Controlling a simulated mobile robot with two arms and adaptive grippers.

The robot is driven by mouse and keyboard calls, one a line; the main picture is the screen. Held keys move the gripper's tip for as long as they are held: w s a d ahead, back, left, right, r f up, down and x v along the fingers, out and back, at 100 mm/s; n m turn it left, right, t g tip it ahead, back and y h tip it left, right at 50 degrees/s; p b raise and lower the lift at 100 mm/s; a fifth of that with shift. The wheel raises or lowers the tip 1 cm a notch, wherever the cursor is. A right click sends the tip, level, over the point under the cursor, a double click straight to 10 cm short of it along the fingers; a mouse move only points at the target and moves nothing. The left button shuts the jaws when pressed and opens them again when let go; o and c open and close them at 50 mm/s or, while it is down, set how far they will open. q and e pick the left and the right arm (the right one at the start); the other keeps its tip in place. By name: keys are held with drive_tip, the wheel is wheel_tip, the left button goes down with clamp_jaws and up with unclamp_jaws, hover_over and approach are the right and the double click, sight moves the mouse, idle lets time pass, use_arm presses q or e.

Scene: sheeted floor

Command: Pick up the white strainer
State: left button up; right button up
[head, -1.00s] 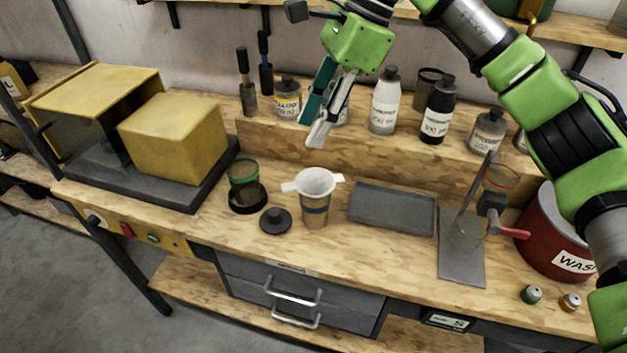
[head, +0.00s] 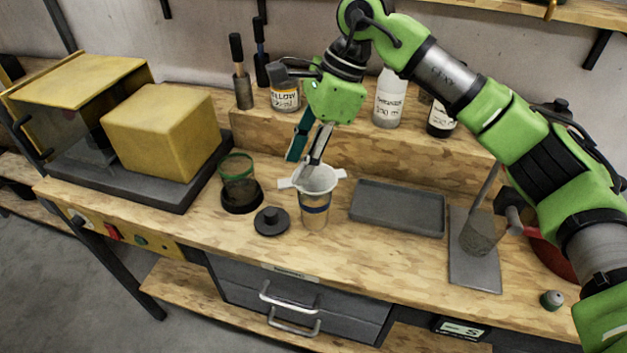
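The white strainer (head: 325,180) sits in the mouth of a tan cup (head: 314,212) with a dark blue band, on the workbench. Its two small side tabs stick out over the rim. My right gripper (head: 302,168) is just above the strainer's back left edge, pointing down. Its fingers are apart with nothing seen between them. One fingertip overlaps the strainer's rim in the picture; I cannot tell whether it touches. My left gripper is not in view.
A green-rimmed glass (head: 238,172) on a black base and a black lid (head: 270,222) stand left of the cup. A grey tray (head: 398,208) lies to the right. Bottles (head: 389,98) line the raised shelf behind. A yellow box (head: 165,130) is at left.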

sight(289, 182)
drive_tip(key=shift+a+f, duration=0.15)
drive_tip(key=shift+f, duration=0.2)
drive_tip(key=p+x, duration=0.2)
drive_tip(key=x, duration=0.2)
drive_tip(key=shift+s+a+f, duration=0.2)
drive_tip(key=shift+a+f, duration=0.1)
drive_tip(key=shift+a, duration=0.05)
drive_tip(key=shift+f, duration=0.25)
clamp_jaws()
